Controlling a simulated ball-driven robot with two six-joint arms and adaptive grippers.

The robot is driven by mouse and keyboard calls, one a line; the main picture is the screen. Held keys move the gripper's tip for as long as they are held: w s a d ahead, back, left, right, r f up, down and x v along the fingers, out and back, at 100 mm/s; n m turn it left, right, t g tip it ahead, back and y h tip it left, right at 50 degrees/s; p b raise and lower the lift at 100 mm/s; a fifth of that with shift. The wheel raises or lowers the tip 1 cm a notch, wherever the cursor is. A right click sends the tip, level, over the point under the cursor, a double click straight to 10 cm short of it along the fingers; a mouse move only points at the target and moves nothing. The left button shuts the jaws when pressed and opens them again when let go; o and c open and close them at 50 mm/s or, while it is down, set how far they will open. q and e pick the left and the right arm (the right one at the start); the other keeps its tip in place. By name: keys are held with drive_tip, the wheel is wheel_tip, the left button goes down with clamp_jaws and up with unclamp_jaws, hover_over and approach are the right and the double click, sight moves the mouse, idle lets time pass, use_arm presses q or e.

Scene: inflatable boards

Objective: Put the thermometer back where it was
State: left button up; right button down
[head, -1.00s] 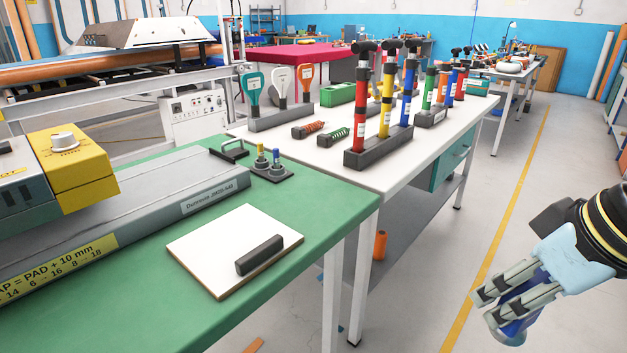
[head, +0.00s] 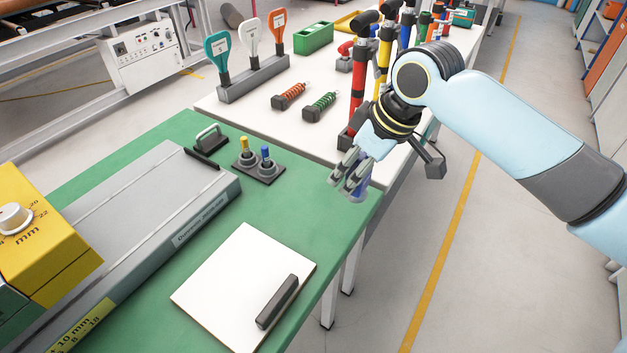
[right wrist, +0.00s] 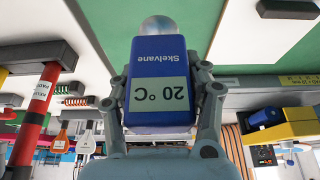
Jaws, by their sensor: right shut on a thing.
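My right gripper (head: 350,180) is shut on the thermometer (head: 355,189), which shows as a small patch of blue between the fingers above the green table's right corner. In the right wrist view the thermometer (right wrist: 160,55) is a blue block marked "Skelvane" with a pale "20 °C" label and a shiny rounded end. The fingers (right wrist: 160,108) press on both its sides. A white board (head: 235,292) with a dark grey block (head: 277,301) on it lies on the green table (head: 130,142), nearer than the gripper. My left gripper is out of view.
A stand with a yellow and a blue knob (head: 258,168) and a grey slab (head: 150,215) share the green table. The white table (head: 235,107) behind holds orange and green springs (head: 318,107), a rack of paddles (head: 255,82) and upright pumps (head: 359,85), close to my right arm.

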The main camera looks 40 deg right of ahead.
drive_tip(key=w+f, duration=0.2)
drive_tip(key=w, duration=0.1)
drive_tip(key=w+a+f, duration=0.1)
drive_tip(key=w+f, duration=0.1)
drive_tip(key=w, duration=0.2)
drive_tip(key=w+f, duration=0.2)
drive_tip(key=w, duration=0.1)
drive_tip(key=shift+w+a+f, duration=0.15)
drive_tip(key=shift+w+f, duration=0.2)
drive_tip(key=shift+w, duration=0.05)
wheel_tip(320, 180, down, 3)
drive_tip(key=shift+f, duration=0.2)
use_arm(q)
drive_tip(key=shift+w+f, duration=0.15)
use_arm(e)
drive_tip(key=shift+f, duration=0.2)
drive_tip(key=c, duration=0.6)
unclamp_jaws()
drive_tip(key=shift+f, duration=0.15)
